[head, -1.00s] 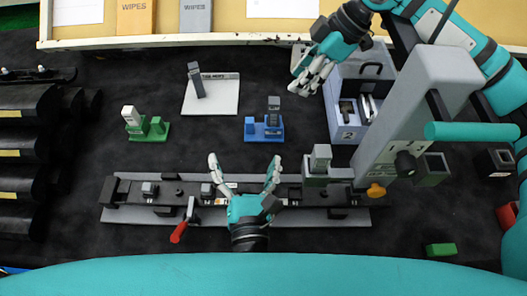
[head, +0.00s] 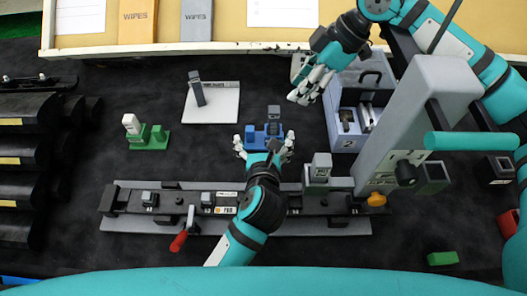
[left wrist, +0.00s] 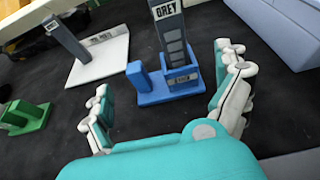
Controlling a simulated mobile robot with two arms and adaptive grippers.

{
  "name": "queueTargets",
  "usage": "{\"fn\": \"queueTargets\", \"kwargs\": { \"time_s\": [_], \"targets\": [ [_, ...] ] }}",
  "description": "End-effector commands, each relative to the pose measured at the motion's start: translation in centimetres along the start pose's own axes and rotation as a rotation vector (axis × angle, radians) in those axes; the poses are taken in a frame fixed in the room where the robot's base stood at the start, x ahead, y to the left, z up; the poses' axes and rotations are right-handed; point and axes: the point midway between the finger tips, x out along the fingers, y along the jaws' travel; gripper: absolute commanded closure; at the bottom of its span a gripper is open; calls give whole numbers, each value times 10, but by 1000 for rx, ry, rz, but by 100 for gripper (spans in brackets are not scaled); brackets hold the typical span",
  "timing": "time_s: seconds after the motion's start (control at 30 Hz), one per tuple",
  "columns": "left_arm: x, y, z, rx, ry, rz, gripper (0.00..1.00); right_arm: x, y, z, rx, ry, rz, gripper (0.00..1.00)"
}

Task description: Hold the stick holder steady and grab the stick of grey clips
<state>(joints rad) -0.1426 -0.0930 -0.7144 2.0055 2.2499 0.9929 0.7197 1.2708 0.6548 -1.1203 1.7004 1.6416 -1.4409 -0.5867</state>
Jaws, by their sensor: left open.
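The stick of grey clips (head: 274,112) stands upright in the blue stick holder (head: 250,131) at mid-table in the head view. The left wrist view shows the stick (left wrist: 172,32), labelled GREY, in the holder's socket and the blue base (left wrist: 153,98) below. My left gripper (head: 264,138) is open, at the near side of the holder, its fingers spread to either side. It holds nothing. My right gripper (head: 306,86) hangs above the table, up and right of the stick and apart from it. Its fingers overlap, so their opening is unclear; nothing shows in it.
A green holder (head: 153,142) with a pale stick stands left. A white plate (head: 222,108) with a dark stick lies behind. A blue-grey box (head: 375,78) marked 2 and a tall grey device (head: 425,115) stand right. A long black fixture (head: 180,206) with a red-handled clamp lies in front.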

Motion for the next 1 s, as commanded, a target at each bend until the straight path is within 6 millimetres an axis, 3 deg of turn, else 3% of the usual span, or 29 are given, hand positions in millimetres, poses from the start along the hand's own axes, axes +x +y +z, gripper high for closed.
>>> {"fn": "queueTargets", "kwargs": {
  "time_s": [0.23, 0.63, 1.0],
  "targets": [
    [30, 0, 0, 1, -1, 0, 0, 0, 0, 0, 0, 0, 0, 62],
    [36, 0, 0, 0, -1, 0, 1, 0, 0, 0, 0, 0, 0, 62],
    [36, 0, 0, 0, 0, 0, 49, 0, 0, 0, 0, 0, 0, 62]
  ]
}}
